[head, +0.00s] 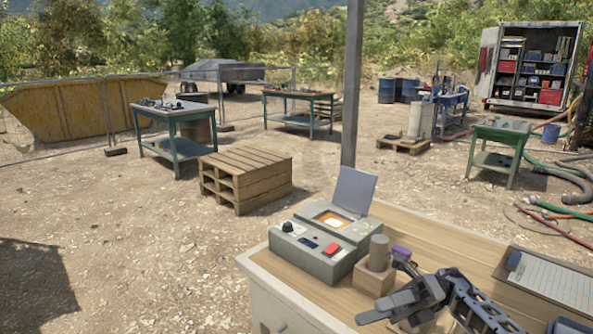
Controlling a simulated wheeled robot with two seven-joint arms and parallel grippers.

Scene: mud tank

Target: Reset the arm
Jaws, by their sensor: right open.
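My right arm (472,306) reaches in from the lower right, over the wooden workbench (440,236). Its black and grey gripper (384,292) is open, its fingers spread apart. I see nothing held between them. The gripper is close to a small wooden block (371,281) with a grey-brown cylinder (379,252) standing in it; I cannot tell whether they touch. A small purple-capped item (401,253) shows just behind the upper finger, partly hidden. My left gripper is not in view.
A grey instrument (318,262) with an open lid and red button stands left of the gripper. A clipboard (556,283) lies at the bench's right. A post (351,90) rises behind. Pallets (246,172) and green tables (174,124) stand beyond on open ground.

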